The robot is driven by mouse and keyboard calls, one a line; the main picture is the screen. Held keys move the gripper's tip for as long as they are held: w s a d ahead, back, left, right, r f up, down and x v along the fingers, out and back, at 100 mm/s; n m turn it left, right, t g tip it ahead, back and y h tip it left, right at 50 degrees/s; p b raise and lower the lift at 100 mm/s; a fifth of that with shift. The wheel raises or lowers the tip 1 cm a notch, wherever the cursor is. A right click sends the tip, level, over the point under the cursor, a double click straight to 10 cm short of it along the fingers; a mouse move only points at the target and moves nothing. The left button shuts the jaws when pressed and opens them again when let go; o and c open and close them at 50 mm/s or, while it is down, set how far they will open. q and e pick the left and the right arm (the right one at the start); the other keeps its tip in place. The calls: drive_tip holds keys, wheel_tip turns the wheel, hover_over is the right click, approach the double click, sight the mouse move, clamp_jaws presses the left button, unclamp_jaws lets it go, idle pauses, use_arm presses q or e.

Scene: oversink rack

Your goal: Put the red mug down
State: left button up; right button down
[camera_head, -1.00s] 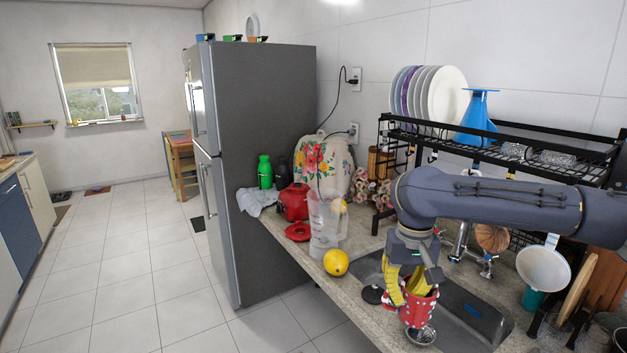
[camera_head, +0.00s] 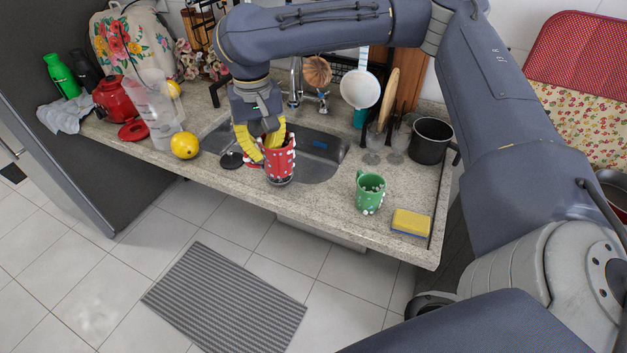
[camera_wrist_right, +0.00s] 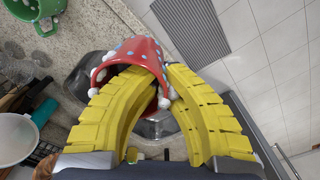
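The red mug (camera_head: 283,167), with pale spots and white knobs, is upright or nearly so at the front of the sink in the head view. My right gripper (camera_head: 268,148) comes down on it from above, its yellow fingers at the rim. In the right wrist view, the curved yellow fingers (camera_wrist_right: 158,92) close on the red mug (camera_wrist_right: 140,52) at its rim side. I cannot tell whether the mug's base touches the counter edge or hangs just above it. My left gripper is out of view.
A green mug (camera_head: 370,192) and a yellow sponge (camera_head: 410,222) stand on the counter (camera_head: 325,203) to the right. The sink (camera_head: 317,163) lies behind the red mug. Bare counter lies between the two mugs.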

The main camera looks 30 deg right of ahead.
drive_tip(key=w+d+m, duration=0.1)
drive_tip(key=w+d, duration=0.2)
drive_tip(key=w, duration=0.6)
drive_tip(key=w+d+f+m, duration=0.2)
drive_tip(key=w+d+f, duration=0.5)
drive_tip(key=f, duration=0.2)
drive_tip(key=w+d+f, duration=0.1)
drive_tip(key=d+f, duration=0.6)
drive_tip(key=d, duration=0.1)
drive_tip(key=shift+m, duration=0.5)
wheel_tip(320, 180, down, 14)
drive_tip(key=shift+w+a+r, duration=0.15)
drive_tip(key=shift+r, duration=0.05)
drive_tip(key=d, duration=0.4)
drive_tip(key=shift+s+d+f, duration=0.1)
drive_tip(key=shift+s, duration=0.15)
drive_tip(key=shift+f, duration=0.6)
drive_tip(key=shift+f, duration=0.1)
drive_tip(key=c, duration=1.6)
unclamp_jaws()
